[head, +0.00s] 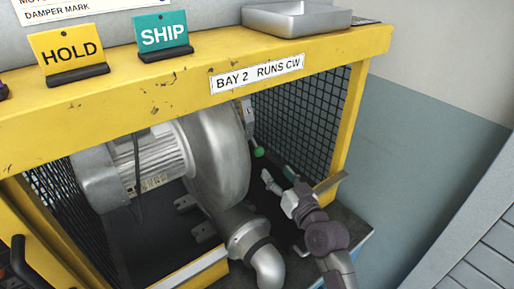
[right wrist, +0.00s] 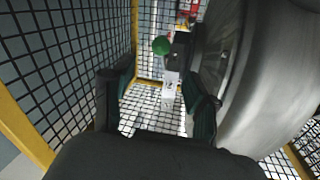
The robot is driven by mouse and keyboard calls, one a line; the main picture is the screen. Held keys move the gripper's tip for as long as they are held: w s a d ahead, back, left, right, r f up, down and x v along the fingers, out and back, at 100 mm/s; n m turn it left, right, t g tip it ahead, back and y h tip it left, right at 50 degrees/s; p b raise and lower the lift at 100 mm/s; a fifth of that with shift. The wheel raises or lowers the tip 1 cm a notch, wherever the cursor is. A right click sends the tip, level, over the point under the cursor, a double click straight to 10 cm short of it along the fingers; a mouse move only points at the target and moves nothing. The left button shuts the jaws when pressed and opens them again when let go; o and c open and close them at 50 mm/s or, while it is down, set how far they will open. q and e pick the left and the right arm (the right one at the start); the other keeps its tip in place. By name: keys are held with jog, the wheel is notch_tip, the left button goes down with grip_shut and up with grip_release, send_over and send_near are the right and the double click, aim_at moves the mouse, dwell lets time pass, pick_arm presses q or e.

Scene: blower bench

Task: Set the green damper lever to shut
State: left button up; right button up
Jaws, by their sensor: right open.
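The green damper lever shows as a green ball knob (head: 258,152) beside the blower housing, inside the yellow frame. In the right wrist view the green knob (right wrist: 161,45) stands ahead, slightly left of centre, next to a dark block. My right gripper (head: 278,175) is inside the frame's open front, below and to the right of the knob. It is open and empty, with its fingers apart in the right wrist view (right wrist: 158,98). The knob lies beyond the fingertips, not between them. A pale plate with small markings (right wrist: 169,92) shows between the fingers. My left gripper is not in view.
The silver blower housing (head: 218,150) stands close to the left of my right gripper. A mesh guard (head: 300,112) and a yellow post (head: 352,120) bound the right side. HOLD (head: 68,50) and SHIP (head: 162,34) signs and a metal tray (head: 296,18) stand on top.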

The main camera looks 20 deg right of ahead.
aim_at(261, 154)
jog(key=w, duration=0.3)
jog(key=w+a, duration=0.1)
jog(key=w, duration=0.1)
jog(key=shift+w+r+p, duration=0.15)
jog(key=shift+w+p, duration=0.2)
jog(key=w, duration=0.4)
jog(key=shift+w+a, duration=0.15)
jog(key=shift+a, duration=0.15)
jog(key=shift+w, duration=0.6)
jog(key=shift+w+a, duration=0.1)
jog(key=shift+w, duration=0.05)
jog(key=shift+c, duration=1.5)
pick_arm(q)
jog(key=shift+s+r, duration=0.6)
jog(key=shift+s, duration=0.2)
pick_arm(e)
grip_shut()
